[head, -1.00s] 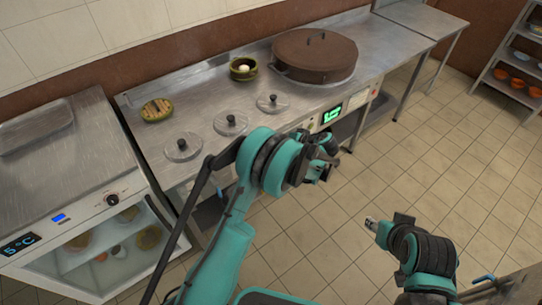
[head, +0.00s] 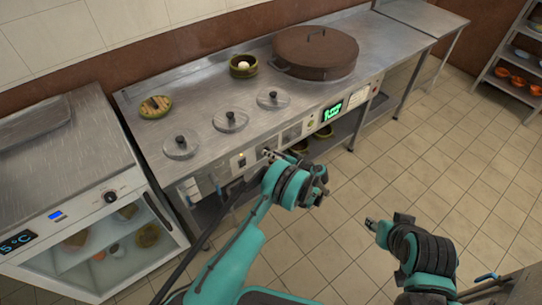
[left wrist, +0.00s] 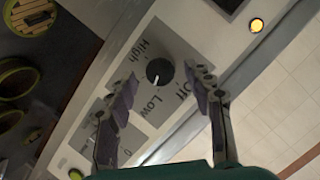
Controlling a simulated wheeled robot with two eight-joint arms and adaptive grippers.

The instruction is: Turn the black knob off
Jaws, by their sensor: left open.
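The black knob (left wrist: 159,72) sits on a grey plate marked High, Low and Off in the left wrist view. Its white pointer mark faces the lower side of the dial, near Low. My left gripper (left wrist: 162,80) is open, with one finger on each side of the knob and nothing visibly between them but the knob; I cannot tell whether they touch it. In the head view my left gripper (head: 274,156) is at the counter's front panel and hides the knob there. My right gripper (head: 373,225) is over the floor, away from the counter; its opening is unclear.
A yellow light (left wrist: 257,26) is on the same panel. The steel counter (head: 205,95) bears lidded wells, a large brown pot (head: 316,52) and small pots. A fridge (head: 60,190) with its own black dial (head: 110,197) stands left. Open tiled floor lies right.

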